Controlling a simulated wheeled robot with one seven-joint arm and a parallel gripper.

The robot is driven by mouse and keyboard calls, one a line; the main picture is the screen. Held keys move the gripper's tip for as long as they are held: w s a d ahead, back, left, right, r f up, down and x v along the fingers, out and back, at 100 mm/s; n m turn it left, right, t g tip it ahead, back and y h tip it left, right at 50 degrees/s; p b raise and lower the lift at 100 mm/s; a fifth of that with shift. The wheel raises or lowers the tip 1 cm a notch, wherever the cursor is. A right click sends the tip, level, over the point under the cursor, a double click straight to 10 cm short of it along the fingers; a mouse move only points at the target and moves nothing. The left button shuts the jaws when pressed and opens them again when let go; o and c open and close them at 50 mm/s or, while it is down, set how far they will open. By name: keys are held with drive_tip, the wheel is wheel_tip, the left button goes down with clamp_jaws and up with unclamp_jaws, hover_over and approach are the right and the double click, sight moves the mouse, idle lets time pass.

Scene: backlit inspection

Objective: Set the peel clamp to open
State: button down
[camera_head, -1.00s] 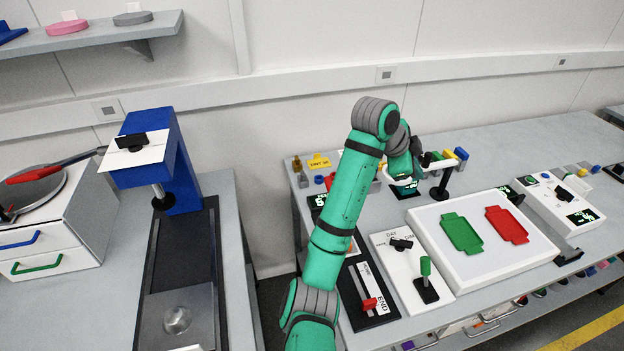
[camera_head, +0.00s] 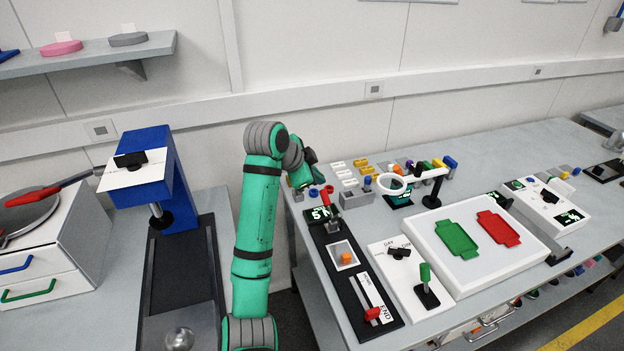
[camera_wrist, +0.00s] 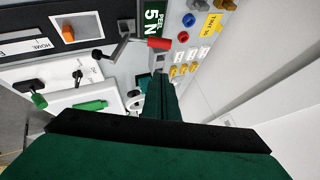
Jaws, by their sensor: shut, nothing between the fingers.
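The peel unit is a long black base (camera_head: 334,292) with a "PEEL 5 N" display (camera_wrist: 154,20). A lever with a red grip (camera_head: 328,197) stands near its far end, and the grip also shows in the wrist view (camera_wrist: 158,43). It looks like the clamp; I cannot tell its setting. An orange block (camera_head: 346,257) sits on a pale plate, and a red slider knob (camera_head: 372,313) is at the near END mark. My gripper (camera_wrist: 161,82) is shut and empty, apart from the red grip in the wrist picture. In the head view its tips are not clear.
Small coloured pieces (camera_head: 366,172) and a white ring on a black stand (camera_head: 391,185) are behind the unit. A panel with a green-handled lever (camera_head: 425,275) and a white board with green and red trays (camera_head: 457,239) lie to the right. A blue press (camera_head: 168,180) stands left.

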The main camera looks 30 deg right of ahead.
drive_tip(key=x, duration=0.3)
drive_tip(key=a+x, duration=0.1)
drive_tip(key=x, duration=0.2)
drive_tip(key=f+x, duration=0.1)
drive_tip(key=x, duration=0.2)
drive_tip(key=shift+w+a+f, duration=0.1)
drive_tip(key=shift+w+f, duration=0.05)
drive_tip(key=shift+w, duration=0.15)
drive_tip(key=shift+w+f, duration=0.3)
drive_tip(key=shift+f, duration=0.25)
drive_tip(key=shift+a, duration=0.1)
